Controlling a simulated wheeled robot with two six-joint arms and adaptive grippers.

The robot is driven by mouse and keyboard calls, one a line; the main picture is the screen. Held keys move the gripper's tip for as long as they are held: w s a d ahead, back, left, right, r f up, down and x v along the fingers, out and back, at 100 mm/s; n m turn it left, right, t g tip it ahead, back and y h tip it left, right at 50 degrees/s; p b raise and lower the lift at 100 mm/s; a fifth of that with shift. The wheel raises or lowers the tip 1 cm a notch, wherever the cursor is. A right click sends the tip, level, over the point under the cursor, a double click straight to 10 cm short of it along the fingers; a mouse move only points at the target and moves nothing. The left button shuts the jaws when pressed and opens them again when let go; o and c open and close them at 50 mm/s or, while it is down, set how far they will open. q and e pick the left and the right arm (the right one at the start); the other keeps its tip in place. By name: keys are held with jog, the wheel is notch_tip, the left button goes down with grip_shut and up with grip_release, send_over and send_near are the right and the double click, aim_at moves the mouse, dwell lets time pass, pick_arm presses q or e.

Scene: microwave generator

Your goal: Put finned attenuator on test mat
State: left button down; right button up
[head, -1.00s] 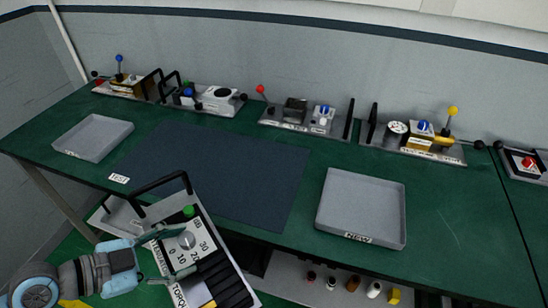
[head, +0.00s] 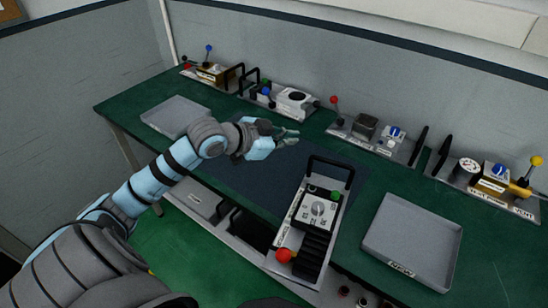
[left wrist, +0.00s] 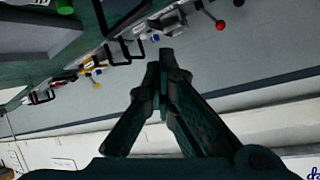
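A unit with black fins (head: 312,250), a dial box, a green button, a black handle and a red ball knob stands at the front of the bench, and I take it as the finned attenuator. It overlaps the dark test mat (head: 235,178) and the bench's front edge; what supports it is unclear. My left gripper (head: 290,134) is above the mat's far side, apart from the unit. In the left wrist view its fingers (left wrist: 165,62) meet at the tips with nothing between them. My right gripper is out of view.
A grey tray (head: 150,119) sits at left and the tray marked NEW (head: 455,232) at right. Modules with handles and ball levers line the wall, including a red-lever one (head: 333,100) and a yellow-lever one (head: 536,161). My left arm crosses the bench's left side.

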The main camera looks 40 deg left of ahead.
pick_arm(q)
jog(key=w+a+r+n+y, duration=0.3)
jog(key=a+r, duration=0.2)
jog(key=shift+w+r+n+t+y+p, duration=0.25)
jog(key=shift+r+n+t+y+p, duration=0.05)
jog(key=shift+r+p, duration=0.05)
jog(key=shift+f, duration=0.1)
